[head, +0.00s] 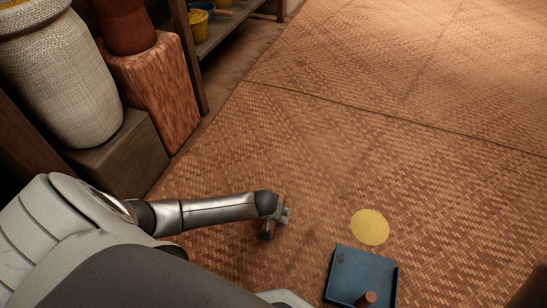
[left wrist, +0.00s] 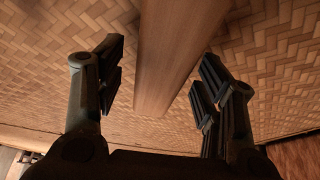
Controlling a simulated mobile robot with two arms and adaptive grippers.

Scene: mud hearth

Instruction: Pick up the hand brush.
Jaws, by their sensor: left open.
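In the left wrist view a smooth wooden bar (left wrist: 170,62), which looks like the handle of the hand brush, runs from the top edge to an end between my fingers. No bristles show there. My left gripper (left wrist: 163,92) is open, with one finger on each side of the bar and a gap on both sides. In the head view my left gripper (head: 279,217) is low over the woven mat, and I cannot make out the brush there. My right gripper is not in view.
A blue dustpan (head: 351,269) with a wooden handle lies on the mat (head: 420,140) at the lower right, below a flat yellow disc (head: 370,227). A woven jar (head: 60,85), a reddish block (head: 152,90) and a shelf stand at the left. The mat beyond is clear.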

